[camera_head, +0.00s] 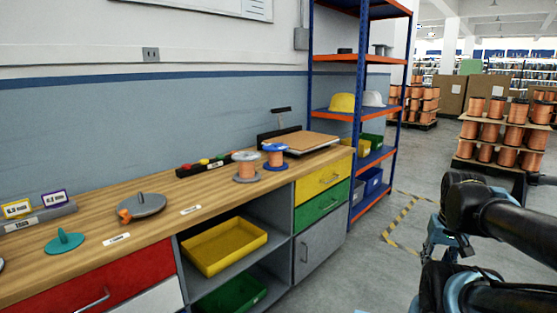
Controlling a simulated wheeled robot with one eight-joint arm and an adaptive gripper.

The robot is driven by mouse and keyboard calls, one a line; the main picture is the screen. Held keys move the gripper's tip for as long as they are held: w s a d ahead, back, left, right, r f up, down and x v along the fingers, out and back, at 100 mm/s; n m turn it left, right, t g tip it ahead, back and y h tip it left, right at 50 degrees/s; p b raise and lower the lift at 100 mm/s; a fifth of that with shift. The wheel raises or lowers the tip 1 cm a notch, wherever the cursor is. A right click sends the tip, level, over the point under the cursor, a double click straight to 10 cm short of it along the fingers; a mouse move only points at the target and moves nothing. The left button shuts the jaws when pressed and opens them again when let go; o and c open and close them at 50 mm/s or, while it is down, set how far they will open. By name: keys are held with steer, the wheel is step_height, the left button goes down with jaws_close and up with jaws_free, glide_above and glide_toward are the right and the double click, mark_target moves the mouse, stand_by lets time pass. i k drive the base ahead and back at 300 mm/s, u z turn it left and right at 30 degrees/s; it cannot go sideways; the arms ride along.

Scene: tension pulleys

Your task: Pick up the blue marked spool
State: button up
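The blue marked spool (275,156) stands upright on the wooden workbench (91,251), near its right end. It has blue flanges and a copper-coloured winding. A similar spool with pale grey flanges (246,168) stands close to its left and front. Both spools are free of any grip. My arm shows at the right edge of the view, well apart from the bench and the spools. I cannot make out my gripper's fingers in this view.
A black holder with coloured pieces (205,166) sits left of the spools. A board-topped device (300,141) stands behind right. A grey disc (142,205) and teal disc (64,241) lie farther left. A blue-orange shelf (350,112) stands beyond the bench. Floor right of the drawers is clear.

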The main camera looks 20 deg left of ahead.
mark_target(275, 151)
steer(key=z, duration=0.05)
steer(key=i, duration=1.2)
steer(key=u, duration=1.15)
